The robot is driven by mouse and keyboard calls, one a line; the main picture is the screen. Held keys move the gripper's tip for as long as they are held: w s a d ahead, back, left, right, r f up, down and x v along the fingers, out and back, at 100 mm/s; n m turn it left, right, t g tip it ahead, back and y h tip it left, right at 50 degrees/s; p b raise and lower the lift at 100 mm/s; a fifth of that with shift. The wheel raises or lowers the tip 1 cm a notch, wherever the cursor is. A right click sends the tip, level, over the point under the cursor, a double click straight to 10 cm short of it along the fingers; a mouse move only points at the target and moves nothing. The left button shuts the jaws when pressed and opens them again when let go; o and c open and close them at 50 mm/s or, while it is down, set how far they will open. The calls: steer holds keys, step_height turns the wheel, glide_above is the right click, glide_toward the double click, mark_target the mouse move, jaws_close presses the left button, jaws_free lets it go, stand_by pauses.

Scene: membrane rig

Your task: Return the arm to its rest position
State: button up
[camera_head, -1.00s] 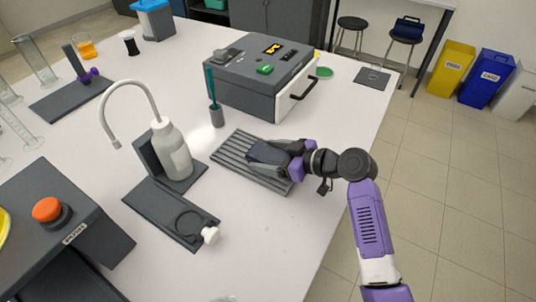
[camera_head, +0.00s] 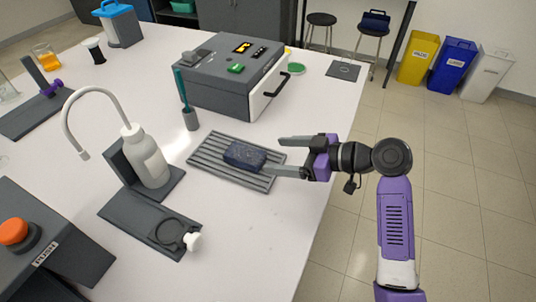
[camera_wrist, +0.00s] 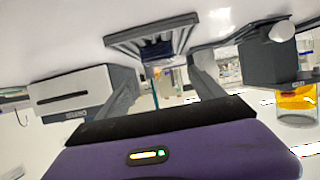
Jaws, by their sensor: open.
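My gripper (camera_head: 280,157) is open and empty, at the right side of the ribbed grey tray (camera_head: 205,163). A dark blue block (camera_head: 243,155) lies on the tray, to the left of my fingers and apart from the upper one. In the head view the lower fingertip comes close to the block's right end; I cannot tell whether they touch. The wrist view is upside down and shows the tray (camera_wrist: 122,44) with the dark block (camera_wrist: 158,50) on it, beyond my two spread fingers.
A grey box machine (camera_head: 215,95) with a handle stands behind the tray. A wash bottle (camera_head: 148,163) stands to its left, with a flat stand holding a ring (camera_head: 130,215) in front. An orange button (camera_head: 14,231) is at lower left.

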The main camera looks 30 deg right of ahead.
steer(key=shift+s+d+r, duration=0.1)
steer(key=shift+s+d, duration=0.05)
steer(key=shift+s, duration=0.15)
stand_by(0.4)
